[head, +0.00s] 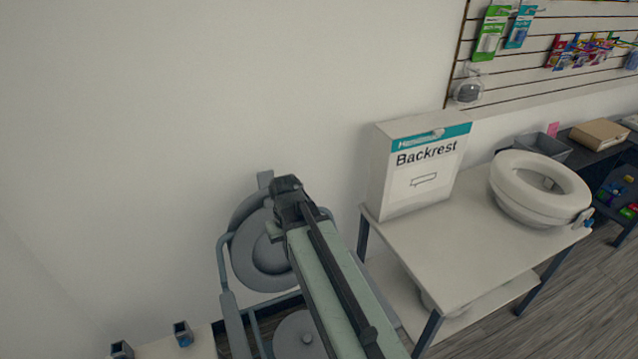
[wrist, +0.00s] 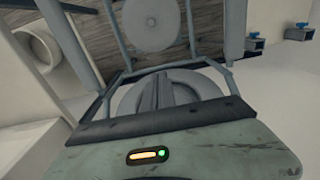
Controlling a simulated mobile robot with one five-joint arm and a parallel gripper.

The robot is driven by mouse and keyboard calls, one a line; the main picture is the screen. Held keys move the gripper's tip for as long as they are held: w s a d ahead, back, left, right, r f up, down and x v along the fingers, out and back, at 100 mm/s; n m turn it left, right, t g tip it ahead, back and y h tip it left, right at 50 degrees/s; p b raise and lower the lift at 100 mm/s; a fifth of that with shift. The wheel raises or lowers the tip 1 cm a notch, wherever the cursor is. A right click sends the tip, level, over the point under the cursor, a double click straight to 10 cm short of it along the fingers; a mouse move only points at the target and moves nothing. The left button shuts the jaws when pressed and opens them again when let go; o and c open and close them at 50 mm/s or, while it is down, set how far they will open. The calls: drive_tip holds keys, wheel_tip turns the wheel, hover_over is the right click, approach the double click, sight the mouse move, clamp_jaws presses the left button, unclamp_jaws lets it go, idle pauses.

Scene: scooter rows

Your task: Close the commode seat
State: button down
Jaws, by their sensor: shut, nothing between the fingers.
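The commode (head: 226,275) is a blue-grey tube-framed chair against the wall, partly hidden behind my arm. Its round grey seat or lid (head: 255,262) stands raised, leaning back near the wall. A flat grey disc (head: 298,338) lies lower, within the frame. My gripper (head: 287,184) is in front of the upper part of the raised seat in the head view. In the wrist view, my gripper (wrist: 168,88) is shut and empty, with the grey seat (wrist: 206,84) behind its fingers and the disc (wrist: 151,24) beyond. I cannot tell whether the fingers touch the seat.
A white table (head: 440,250) to the right holds a Backrest box (head: 420,170) and a white raised toilet seat (head: 540,187). A pegboard with goods hangs at upper right. Small square tube ends (head: 182,333) show at lower left. The left wall is bare.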

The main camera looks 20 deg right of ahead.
drive_tip(key=w+d+r+t+p, duration=0.1)
drive_tip(key=w+d+r+p, duration=0.45)
drive_tip(key=w+d, duration=0.5)
drive_tip(key=w+d+r+t+p, duration=0.1)
drive_tip(key=w+d+r+p, duration=0.45)
drive_tip(key=w, duration=0.75)
drive_tip(key=d+b+x, duration=0.2)
drive_tip(key=b+x, duration=0.9)
drive_tip(key=b, duration=0.2)
drive_tip(key=s, duration=0.1)
drive_tip(key=s+r+p, duration=0.1)
drive_tip(key=s+r, duration=0.1)
drive_tip(key=s, duration=0.1)
drive_tip(key=shift+s+p, duration=0.1)
drive_tip(key=shift+p, duration=0.3)
